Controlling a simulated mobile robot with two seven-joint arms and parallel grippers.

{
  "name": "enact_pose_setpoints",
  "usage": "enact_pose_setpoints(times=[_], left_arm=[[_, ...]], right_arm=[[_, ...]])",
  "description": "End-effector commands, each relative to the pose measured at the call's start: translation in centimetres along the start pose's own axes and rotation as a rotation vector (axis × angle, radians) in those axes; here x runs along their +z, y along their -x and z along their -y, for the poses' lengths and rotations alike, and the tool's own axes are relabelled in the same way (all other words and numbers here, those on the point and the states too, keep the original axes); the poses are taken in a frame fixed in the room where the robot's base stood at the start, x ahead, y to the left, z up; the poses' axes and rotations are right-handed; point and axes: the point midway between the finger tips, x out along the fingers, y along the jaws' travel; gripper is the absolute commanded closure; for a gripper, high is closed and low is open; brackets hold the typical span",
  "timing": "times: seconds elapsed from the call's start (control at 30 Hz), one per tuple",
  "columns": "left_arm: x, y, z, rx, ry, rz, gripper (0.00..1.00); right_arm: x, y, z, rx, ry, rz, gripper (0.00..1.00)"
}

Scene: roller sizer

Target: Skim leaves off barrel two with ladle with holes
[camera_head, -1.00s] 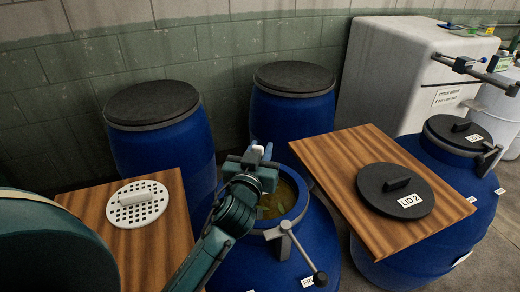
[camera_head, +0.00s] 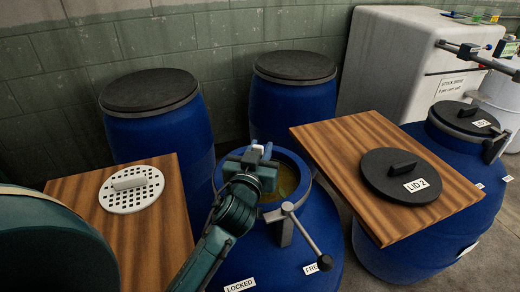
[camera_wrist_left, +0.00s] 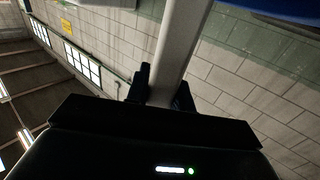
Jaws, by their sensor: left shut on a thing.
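The open blue barrel (camera_head: 325,232) in the middle holds murky yellow-green liquid (camera_head: 289,180); only its right part shows, and single leaves cannot be made out. A black lid marked LID 2 (camera_head: 385,182) lies on a wooden board to the right. My left gripper (camera_head: 255,168) is over the barrel's left rim and opening. In the left wrist view my left gripper (camera_wrist_left: 162,92) is shut on a pale grey handle (camera_wrist_left: 182,48), which looks like the ladle's. The ladle's bowl is hidden in both views. My right gripper is out of view.
A clamp lever (camera_head: 304,236) sticks out at the barrel's front, above LOCKED and FREE labels. A white perforated disc (camera_head: 140,199) lies on the left board (camera_head: 155,235). Two closed barrels (camera_head: 160,140) (camera_head: 285,110) stand behind. A lidded barrel and white tank (camera_head: 400,65) are right.

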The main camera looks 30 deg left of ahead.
Motion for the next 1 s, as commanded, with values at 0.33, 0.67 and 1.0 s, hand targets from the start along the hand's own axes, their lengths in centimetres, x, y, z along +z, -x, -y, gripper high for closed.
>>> enact_pose_setpoints(times=[0.33,0.67,1.0], left_arm=[[0.1,0.0,0.0,0.000,0.000,-0.001,0.99],[0.1,0.0,0.2,0.000,0.000,0.000,0.99],[0.0,0.0,1.8,-0.001,-0.001,-0.001,0.99]], right_arm=[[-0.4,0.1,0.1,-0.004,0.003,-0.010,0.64],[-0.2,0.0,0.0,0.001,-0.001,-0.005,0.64],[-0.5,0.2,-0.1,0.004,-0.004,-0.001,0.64]])
